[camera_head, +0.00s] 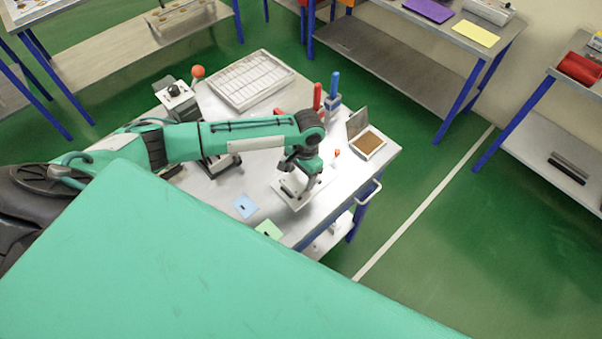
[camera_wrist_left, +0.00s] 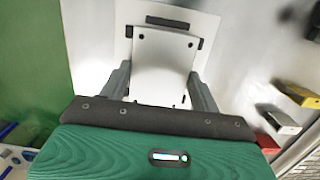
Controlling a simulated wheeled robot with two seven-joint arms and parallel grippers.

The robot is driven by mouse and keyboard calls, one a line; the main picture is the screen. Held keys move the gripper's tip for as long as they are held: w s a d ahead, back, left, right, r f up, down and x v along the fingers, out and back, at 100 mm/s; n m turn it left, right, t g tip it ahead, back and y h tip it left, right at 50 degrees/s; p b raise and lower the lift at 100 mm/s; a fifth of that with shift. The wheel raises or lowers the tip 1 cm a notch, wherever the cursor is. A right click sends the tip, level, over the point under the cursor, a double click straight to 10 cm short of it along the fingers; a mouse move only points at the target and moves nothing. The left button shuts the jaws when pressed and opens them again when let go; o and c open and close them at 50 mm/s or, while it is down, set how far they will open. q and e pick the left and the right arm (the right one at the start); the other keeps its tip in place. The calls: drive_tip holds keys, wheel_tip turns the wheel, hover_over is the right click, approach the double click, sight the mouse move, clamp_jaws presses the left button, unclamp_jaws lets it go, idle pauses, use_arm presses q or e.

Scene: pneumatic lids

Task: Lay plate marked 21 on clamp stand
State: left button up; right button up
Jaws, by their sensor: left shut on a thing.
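My left gripper (camera_head: 302,184) is low over the metal cart top in the head view. In the left wrist view the left gripper (camera_wrist_left: 161,88) is shut on a white plate (camera_wrist_left: 162,62) with small dark holes near its corners. The number on the plate cannot be read. Under and around it is a pale flat base (camera_wrist_left: 93,40) with dark stops at the plate's far end, which looks like the clamp stand; it also shows in the head view (camera_head: 294,203). I cannot tell whether the plate touches it. My right gripper is not in view.
A blue card (camera_head: 245,206) and a green card (camera_head: 269,230) lie near the cart's front edge. A white slotted tray (camera_head: 251,79), a red-knobbed lever device (camera_head: 178,95), a blue-handled tool (camera_head: 334,84) and an open box with brown contents (camera_head: 368,142) stand around the cart top.

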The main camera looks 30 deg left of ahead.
use_arm(q)
drive_tip(key=shift+f, duration=0.3)
idle(0.4)
drive_tip(key=o, duration=1.3)
drive_tip(key=shift+c, duration=0.2)
drive_tip(key=shift+r+p, duration=0.15)
drive_tip(key=shift+p, duration=0.15)
wheel_tip(320, 180, up, 2)
drive_tip(key=shift+w+r+p, duration=0.1)
drive_tip(key=shift+p, duration=1.05)
drive_tip(key=shift+w+d+r+p, duration=0.15)
drive_tip(key=shift+r+p, duration=0.25)
drive_tip(key=shift+r, duration=0.65)
drive_tip(key=shift+w+r, duration=0.15)
drive_tip(key=shift+r, duration=1.05)
